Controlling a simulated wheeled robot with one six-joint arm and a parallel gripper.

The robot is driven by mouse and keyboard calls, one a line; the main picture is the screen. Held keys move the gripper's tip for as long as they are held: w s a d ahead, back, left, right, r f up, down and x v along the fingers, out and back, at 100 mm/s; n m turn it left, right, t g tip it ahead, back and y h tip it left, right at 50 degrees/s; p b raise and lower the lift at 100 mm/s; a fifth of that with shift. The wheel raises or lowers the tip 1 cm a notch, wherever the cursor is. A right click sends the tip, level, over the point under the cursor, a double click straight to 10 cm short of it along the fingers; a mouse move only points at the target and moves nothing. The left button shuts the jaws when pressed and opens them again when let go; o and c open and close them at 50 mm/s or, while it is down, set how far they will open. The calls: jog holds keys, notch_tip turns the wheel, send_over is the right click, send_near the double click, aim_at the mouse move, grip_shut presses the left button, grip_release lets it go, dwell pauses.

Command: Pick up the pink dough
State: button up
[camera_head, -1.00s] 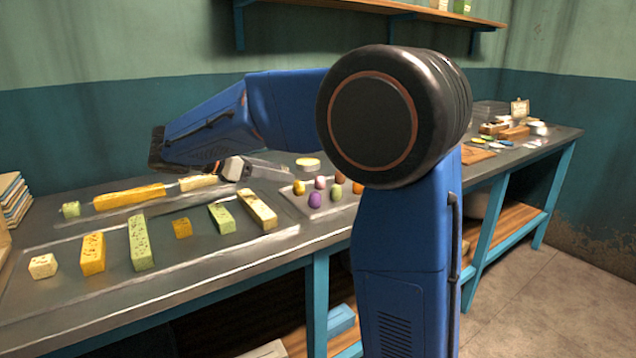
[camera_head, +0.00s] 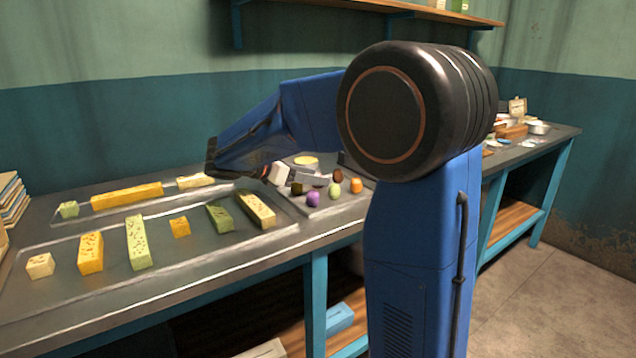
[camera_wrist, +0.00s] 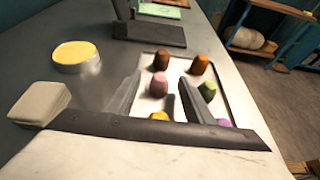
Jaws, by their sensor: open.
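The pink dough (camera_wrist: 158,84) is a small rounded lump on a pale tray (camera_wrist: 208,116) in the wrist view. My gripper (camera_wrist: 160,90) is open, with one finger on either side of the dough in that picture. The dough lies between the fingertips as seen from the wrist; I cannot tell the height gap. In the head view my gripper (camera_head: 309,180) hangs over the left part of the tray, and the pink dough is hidden or too dark to make out.
Close around stand a green dough (camera_wrist: 207,91), a purple dough (camera_head: 313,199), an orange dough (camera_head: 355,185), a brown dough (camera_head: 338,175) and a partly covered yellow one (camera_wrist: 160,116). A round yellow-topped tin (camera_wrist: 76,56) is left. Coloured bars (camera_head: 137,242) lie on the bench.

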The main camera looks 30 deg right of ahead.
jog(key=shift+x, duration=1.1)
jog(key=shift+c, duration=0.3)
jog(key=c, duration=1)
jog(key=shift+c, duration=0.2)
